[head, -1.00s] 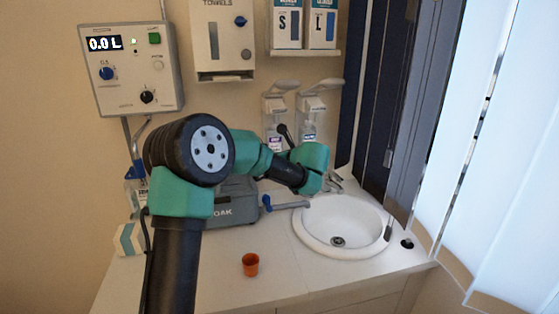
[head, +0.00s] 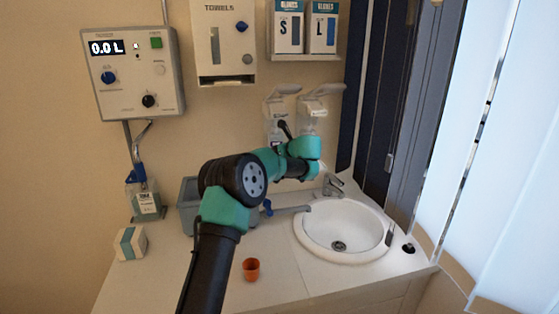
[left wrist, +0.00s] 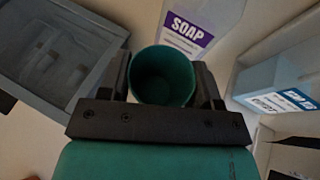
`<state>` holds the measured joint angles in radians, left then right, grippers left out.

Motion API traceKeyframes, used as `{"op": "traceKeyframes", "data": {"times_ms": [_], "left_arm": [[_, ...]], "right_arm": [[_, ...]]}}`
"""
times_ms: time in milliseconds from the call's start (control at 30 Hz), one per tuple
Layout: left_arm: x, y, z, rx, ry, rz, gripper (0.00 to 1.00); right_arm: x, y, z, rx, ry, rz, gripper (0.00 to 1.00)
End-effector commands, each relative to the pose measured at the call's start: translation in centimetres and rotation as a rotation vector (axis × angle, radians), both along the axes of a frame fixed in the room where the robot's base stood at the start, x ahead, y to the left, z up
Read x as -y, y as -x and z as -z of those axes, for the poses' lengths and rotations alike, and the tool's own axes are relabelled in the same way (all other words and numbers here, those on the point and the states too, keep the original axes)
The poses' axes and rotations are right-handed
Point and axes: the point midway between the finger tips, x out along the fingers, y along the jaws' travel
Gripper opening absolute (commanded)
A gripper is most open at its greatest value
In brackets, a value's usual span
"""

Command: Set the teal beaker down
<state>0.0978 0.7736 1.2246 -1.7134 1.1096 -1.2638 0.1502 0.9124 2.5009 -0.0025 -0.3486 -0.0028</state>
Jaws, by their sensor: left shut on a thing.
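The teal beaker (left wrist: 163,84) shows in the left wrist view, with its open mouth facing the camera. My left gripper (left wrist: 162,70) is shut on it, one black finger on each side. In the head view my left arm reaches over the counter toward the wall dispensers, and its wrist hides most of the gripper. The beaker cannot be made out there. My right gripper is in neither view.
An orange cup (head: 251,270) stands on the clear front counter (head: 285,265). A white sink (head: 342,258) is to the right. A grey tub (head: 188,210) is partly behind my arm. A soap bottle (left wrist: 203,22) is close beyond the beaker.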

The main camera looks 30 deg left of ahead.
Motion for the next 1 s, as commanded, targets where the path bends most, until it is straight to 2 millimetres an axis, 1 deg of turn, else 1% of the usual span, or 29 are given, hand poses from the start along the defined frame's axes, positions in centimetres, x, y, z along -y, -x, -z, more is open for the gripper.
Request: {"op": "traceKeyframes", "data": {"times_ms": [267,367,500,600,1000], "left_arm": [[0.0,0.0,0.1,-0.001,0.000,0.000,0.31],[0.0,0.0,0.9,-0.001,0.000,0.000,0.31],[0.1,0.0,2.8,-0.002,0.001,0.001,0.31],[0.1,0.0,3.5,0.000,0.000,0.001,0.31],[0.1,0.0,3.8,0.000,0.000,0.001,0.31]], "right_arm": [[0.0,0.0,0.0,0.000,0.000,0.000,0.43],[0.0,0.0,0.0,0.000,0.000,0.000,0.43],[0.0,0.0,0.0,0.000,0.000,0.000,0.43],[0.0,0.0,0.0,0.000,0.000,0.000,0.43],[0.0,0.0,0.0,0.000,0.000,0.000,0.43]]}}
